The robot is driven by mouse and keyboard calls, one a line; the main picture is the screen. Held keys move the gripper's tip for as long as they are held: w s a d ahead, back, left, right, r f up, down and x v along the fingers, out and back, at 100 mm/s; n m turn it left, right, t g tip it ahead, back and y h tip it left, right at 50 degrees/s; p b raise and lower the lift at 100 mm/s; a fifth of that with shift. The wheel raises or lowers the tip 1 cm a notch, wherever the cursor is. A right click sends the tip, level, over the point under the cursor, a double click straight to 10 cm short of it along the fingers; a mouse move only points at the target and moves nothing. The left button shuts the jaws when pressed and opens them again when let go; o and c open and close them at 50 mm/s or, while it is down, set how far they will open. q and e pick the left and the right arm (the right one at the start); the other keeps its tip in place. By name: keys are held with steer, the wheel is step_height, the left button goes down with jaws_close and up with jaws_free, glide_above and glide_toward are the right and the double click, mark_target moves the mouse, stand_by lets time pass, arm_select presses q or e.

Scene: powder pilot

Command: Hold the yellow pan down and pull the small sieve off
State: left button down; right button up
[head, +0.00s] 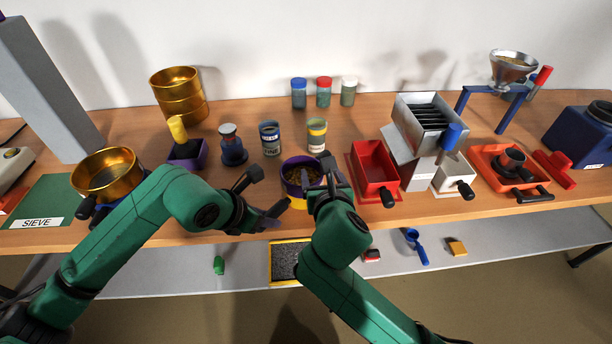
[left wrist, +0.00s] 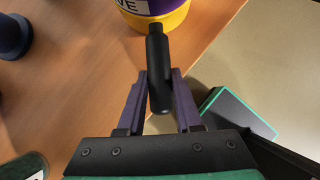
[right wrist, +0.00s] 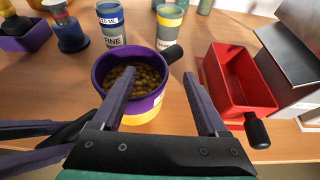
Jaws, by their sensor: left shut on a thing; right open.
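The small sieve is a purple round bowl (right wrist: 109,95) holding brown grains. It sits on the yellow pan (right wrist: 142,117), nested at its top. My left gripper (left wrist: 158,75) is shut on the pan's black handle, which points away from the purple and yellow stack. My right gripper (right wrist: 160,73) is open at the sieve. One finger overlaps the bowl and the other is outside its right side. The sieve's black handle (right wrist: 172,54) sticks out at the far right of the rim, beyond the fingers and apparently not gripped. In the head view the right gripper partly hides the stack.
A red tray (head: 374,160) stands close on the right. Two labelled jars (head: 270,139) (head: 316,136) stand behind the sieve. A purple box (head: 187,158) and a dark blue stamp-like piece (head: 232,151) are to the left. The table's front edge is close to the pan.

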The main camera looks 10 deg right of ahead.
mark_target(319, 167)
steer(key=x, duration=0.4)
steer(key=shift+w+f, duration=0.1)
steer(key=shift+w, duration=0.3)
arm_select(q)
steer(key=shift+r, duration=0.1)
arm_select(e)
steer(key=c, duration=1.2)
steer(key=shift+d, duration=0.1)
jaws_close()
arm_select(q)
steer(key=shift+s+f, duration=0.2)
arm_select(e)
steer(key=shift+r, duration=0.25)
